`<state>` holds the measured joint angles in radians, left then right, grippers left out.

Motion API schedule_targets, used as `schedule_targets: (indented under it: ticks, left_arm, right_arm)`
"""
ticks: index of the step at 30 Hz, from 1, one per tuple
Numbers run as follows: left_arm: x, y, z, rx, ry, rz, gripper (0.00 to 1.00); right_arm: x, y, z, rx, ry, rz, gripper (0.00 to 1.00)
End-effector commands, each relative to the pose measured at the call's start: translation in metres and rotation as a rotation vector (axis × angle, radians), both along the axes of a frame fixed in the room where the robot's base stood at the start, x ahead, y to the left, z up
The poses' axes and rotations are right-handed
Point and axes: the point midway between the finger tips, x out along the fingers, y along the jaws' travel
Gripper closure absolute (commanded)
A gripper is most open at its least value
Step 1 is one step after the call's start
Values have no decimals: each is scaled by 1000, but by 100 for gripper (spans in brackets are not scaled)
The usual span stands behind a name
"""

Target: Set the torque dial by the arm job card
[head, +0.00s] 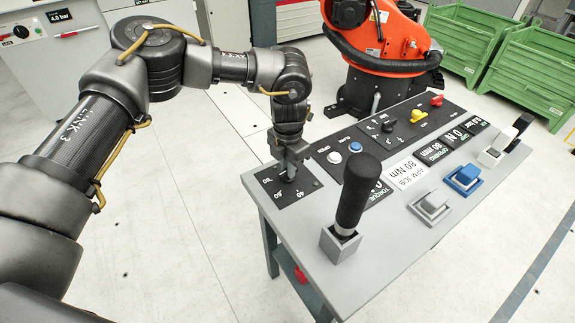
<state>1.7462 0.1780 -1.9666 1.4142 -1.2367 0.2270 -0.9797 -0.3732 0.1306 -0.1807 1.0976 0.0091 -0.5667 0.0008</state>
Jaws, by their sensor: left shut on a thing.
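The torque dial (288,177) is on a black plate (303,193) at the near left of the grey console, with printed numbers around it. My left gripper (290,163) points down over the dial and is shut on it. The fingers hide most of the dial, so I cannot tell where it points. The arm job card (411,171) is a white plate reading 80 Nm. The torque display (378,193) is partly hidden by a black handle, and its value cannot be read in full. My right gripper is not in view.
The black handle (351,196) stands upright in a grey block close to the dial. The console (385,262) also carries buttons, yellow and red knobs, and blue and grey blocks. An orange robot arm (395,45) stands behind it. Green crates (535,70) are at the back right.

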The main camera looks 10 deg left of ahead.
Motion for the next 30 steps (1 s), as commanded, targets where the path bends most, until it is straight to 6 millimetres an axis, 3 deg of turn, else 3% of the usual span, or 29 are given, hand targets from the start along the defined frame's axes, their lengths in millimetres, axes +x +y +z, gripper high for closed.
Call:
schedule_targets:
  ticks: [15, 30]
  left_arm:
    - [1, 0, 1, -1, -3, -442, 100]
    - [1, 0, 1, -1, -3, -629, 100]
  right_arm:
    - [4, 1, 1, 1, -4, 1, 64]
    - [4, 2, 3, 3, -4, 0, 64]
